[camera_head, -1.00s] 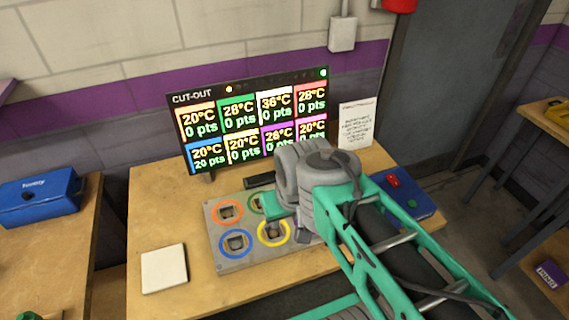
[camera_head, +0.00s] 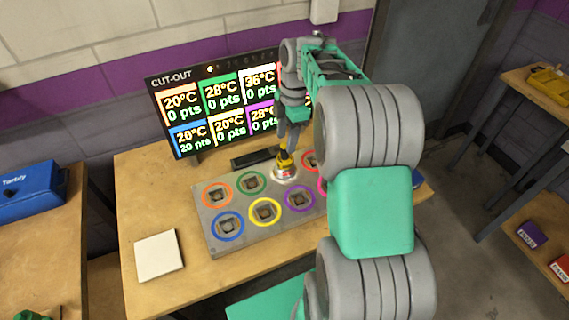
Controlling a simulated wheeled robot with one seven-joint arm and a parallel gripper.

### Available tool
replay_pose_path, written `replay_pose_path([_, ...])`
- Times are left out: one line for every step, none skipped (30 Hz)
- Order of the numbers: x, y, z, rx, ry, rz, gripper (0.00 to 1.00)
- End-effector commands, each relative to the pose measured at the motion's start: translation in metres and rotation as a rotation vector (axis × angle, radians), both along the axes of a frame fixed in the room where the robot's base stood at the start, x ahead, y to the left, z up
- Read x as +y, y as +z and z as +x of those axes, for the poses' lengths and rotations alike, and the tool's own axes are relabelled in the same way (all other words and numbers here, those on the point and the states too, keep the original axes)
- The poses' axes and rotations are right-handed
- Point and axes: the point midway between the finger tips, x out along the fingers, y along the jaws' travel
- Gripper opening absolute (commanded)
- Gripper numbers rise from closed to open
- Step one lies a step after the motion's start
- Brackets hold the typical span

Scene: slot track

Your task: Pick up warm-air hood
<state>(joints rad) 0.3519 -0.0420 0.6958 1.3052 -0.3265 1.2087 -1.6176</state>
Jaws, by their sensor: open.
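A small yellow piece with a white-and-red base (camera_head: 285,167), which looks like the warm-air hood, stands upright at the back row of the grey slot board (camera_head: 213,238). My gripper (camera_head: 284,149) points down right above it, with its fingertips at the yellow top. The gripper is open, but the view is too small to tell whether the fingers are around the top or just over it. My arm hides the right end of the board.
A lit CUT-OUT screen (camera_head: 180,137) stands behind the board, close to my gripper. A black bar (camera_head: 252,158) lies between them. A white square pad (camera_head: 159,256) lies front left. A blue toolbox (camera_head: 30,193) sits on the left bench.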

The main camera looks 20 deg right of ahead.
Motion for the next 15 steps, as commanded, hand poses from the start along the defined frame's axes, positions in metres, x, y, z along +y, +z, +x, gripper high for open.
replay_pose_path([0.002, -0.005, -0.001, 0.003, 0.000, 0.001, 0.48])
replay_pose_path([0.003, -0.010, -0.002, 0.004, -0.001, 0.001, 0.48])
replay_pose_path([0.004, -0.017, -0.002, 0.003, 0.000, 0.001, 0.48])
replay_pose_path([0.005, -0.023, -0.002, 0.004, -0.001, 0.001, 0.48])
replay_pose_path([0.005, -0.029, -0.001, 0.002, -0.001, 0.000, 0.48])
replay_pose_path([0.006, -0.035, -0.001, 0.002, -0.001, 0.000, 0.48])
replay_pose_path([0.006, -0.038, -0.001, 0.001, 0.000, 0.000, 0.48])
replay_pose_path([0.006, -0.041, -0.001, 0.000, 0.000, 0.000, 0.48])
replay_pose_path([0.006, -0.042, -0.001, -0.001, -0.001, -0.001, 0.48])
replay_pose_path([0.006, -0.043, -0.001, -0.002, -0.001, -0.001, 0.48])
replay_pose_path([0.006, -0.043, -0.001, -0.002, -0.001, -0.001, 0.48])
replay_pose_path([0.006, -0.043, -0.001, -0.002, -0.001, -0.001, 0.48])
replay_pose_path([0.006, -0.043, -0.001, -0.002, -0.002, -0.001, 0.48])
replay_pose_path([0.006, -0.043, -0.001, -0.002, -0.002, -0.001, 0.48])
replay_pose_path([0.006, -0.043, -0.001, -0.002, -0.002, -0.001, 0.46])
